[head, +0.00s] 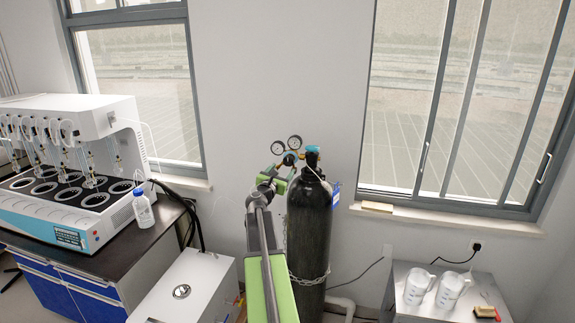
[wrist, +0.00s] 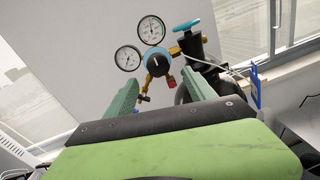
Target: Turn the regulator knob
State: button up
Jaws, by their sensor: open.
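The regulator (head: 290,157) is mounted at the top of a dark gas cylinder (head: 309,215), with two round gauges above it. The knob appears between and just beyond the fingertips, with no visible contact. In the head view my gripper (head: 272,179) is just below and left of the regulator.
A blue valve handwheel (wrist: 186,26) is right of the knob. A chain (head: 310,279) loops around the cylinder. A multi-station distiller (head: 68,235) stands on a left bench, beside a white box (head: 190,285). A metal table (head: 425,301) with two beakers is at right.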

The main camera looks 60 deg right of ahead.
aim_at(288, 163)
jog(key=x, duration=0.9)
jog(key=shift+a, duration=0.1)
